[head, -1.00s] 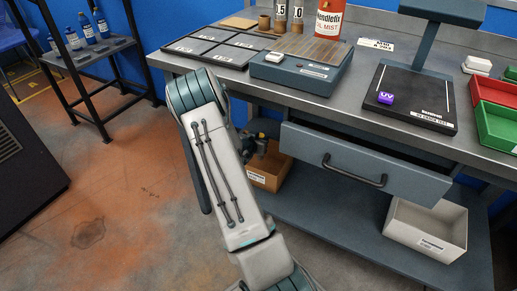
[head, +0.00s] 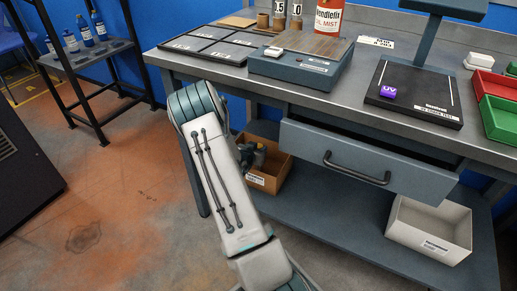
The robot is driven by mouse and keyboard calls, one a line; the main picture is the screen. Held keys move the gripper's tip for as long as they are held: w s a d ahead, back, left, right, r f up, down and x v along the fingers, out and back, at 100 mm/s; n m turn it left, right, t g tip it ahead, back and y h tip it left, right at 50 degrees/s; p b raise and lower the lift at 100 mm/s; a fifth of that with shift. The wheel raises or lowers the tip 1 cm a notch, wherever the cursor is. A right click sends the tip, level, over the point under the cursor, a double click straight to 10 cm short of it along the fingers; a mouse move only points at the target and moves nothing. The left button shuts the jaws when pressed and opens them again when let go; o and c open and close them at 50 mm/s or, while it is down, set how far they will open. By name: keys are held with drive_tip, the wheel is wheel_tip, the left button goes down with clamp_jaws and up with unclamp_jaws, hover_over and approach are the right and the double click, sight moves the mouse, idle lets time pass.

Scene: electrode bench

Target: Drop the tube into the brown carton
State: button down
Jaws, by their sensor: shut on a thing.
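The brown carton (head: 284,176) stands on the bench's lower shelf, left of the middle of the head view, open at the top. My gripper (head: 256,161) shows only in part, small and dark, beyond my forearm and in front of or over the carton's left part. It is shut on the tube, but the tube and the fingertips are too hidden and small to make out. I cannot tell whether the gripper is inside the carton's rim or above it.
An open drawer (head: 350,160) juts out right of the carton, above the lower shelf (head: 345,225). A pale bin (head: 430,228) stands at that shelf's right end.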

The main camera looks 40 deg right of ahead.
drive_tip(key=c, duration=1.1)
unclamp_jaws()
drive_tip(key=shift+o, duration=0.2)
drive_tip(key=shift+r+p, duration=0.5)
drive_tip(key=shift+r, duration=0.05)
drive_tip(key=s+a+r+n+y+p, duration=0.15)
drive_tip(key=a+r+y, duration=0.35)
drive_tip(key=a, duration=0.5)
drive_tip(key=s+a+r+n+y+p, duration=0.1)
drive_tip(key=s+a+r+n+y, duration=0.15)
drive_tip(key=a+r, duration=0.6)
drive_tip(key=s+a+r+n+y+p, duration=0.2)
drive_tip(key=s+a+r+y, duration=0.15)
drive_tip(key=a, duration=0.95)
drive_tip(key=s+a+r+n+g, duration=0.2)
drive_tip(key=s+r+n, duration=0.1)
drive_tip(key=s, duration=0.6)
drive_tip(key=s+a+r+n+g+y, duration=0.1)
drive_tip(key=s+r, duration=0.4)
drive_tip(key=s, duration=0.5)
drive_tip(key=a+n+g, duration=0.1)
drive_tip(key=n, duration=0.1)
drive_tip(key=shift+a+r+n+g, duration=0.35)
drive_tip(key=shift+a+n+g, duration=0.05)
